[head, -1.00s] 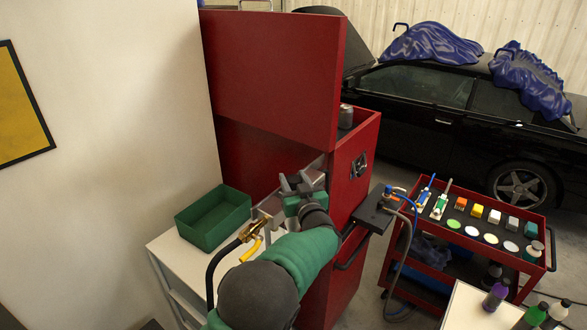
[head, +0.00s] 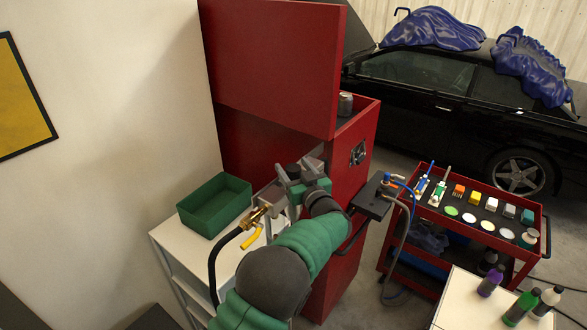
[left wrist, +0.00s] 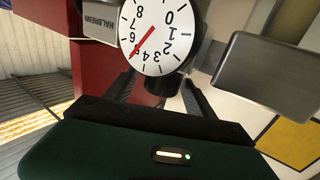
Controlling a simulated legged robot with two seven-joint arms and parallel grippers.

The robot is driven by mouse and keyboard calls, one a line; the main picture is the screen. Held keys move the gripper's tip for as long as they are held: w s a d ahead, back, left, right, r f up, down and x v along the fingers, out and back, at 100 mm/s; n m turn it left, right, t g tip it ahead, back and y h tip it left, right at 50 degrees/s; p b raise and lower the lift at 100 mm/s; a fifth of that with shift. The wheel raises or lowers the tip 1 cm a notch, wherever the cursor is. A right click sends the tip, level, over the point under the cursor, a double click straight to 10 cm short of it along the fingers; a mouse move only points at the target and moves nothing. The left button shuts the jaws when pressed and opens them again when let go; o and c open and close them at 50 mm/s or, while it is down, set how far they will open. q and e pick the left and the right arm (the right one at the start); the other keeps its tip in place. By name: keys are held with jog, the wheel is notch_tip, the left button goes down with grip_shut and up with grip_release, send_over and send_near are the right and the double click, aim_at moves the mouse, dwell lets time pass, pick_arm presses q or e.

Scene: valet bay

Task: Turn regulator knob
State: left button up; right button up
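The regulator's white dial gauge (left wrist: 157,32) fills the top middle of the left wrist view, its red needle pointing between 5 and 6. A black knob (left wrist: 156,88) shows below the gauge, between the two dark fingers of my left gripper (left wrist: 158,92). The fingers are apart, with gaps seeming to show beside the knob; contact is not clear. In the head view my left gripper (head: 293,174) is at the regulator, beside the red cabinet, and covers much of it. A dark round top (head: 293,170), probably the knob, shows there. My right gripper is out of view.
A brass fitting (head: 257,214) with a yellow lever (head: 251,237) and black hose sits left of my gripper. A green bin (head: 214,204) stands on the white shelf unit. The red cabinet (head: 270,65) rises behind. A red cart (head: 461,262) stands at right.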

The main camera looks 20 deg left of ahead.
pick_arm(q)
jog(key=shift+d+f, duration=0.1)
jog(key=shift+s+d+f+b, duration=0.1)
jog(key=shift+s+d+b, duration=0.2)
jog(key=shift+b, duration=0.1)
jog(key=b+v, duration=0.1)
jog(key=v, duration=0.1)
jog(key=b+v, duration=0.1)
jog(key=v, duration=0.1)
jog(key=b+v, duration=0.1)
jog(key=v, duration=0.1)
jog(key=shift+f+b, duration=0.3)
jog(key=shift+b, duration=0.05)
jog(key=b, duration=0.3)
send_near(298, 175)
jog(key=v, duration=0.2)
jog(key=r+v, duration=0.1)
jog(key=v, duration=0.1)
jog(key=shift+s+d, duration=0.2)
jog(key=shift+s, duration=0.15)
jog(key=shift+a, duration=0.1)
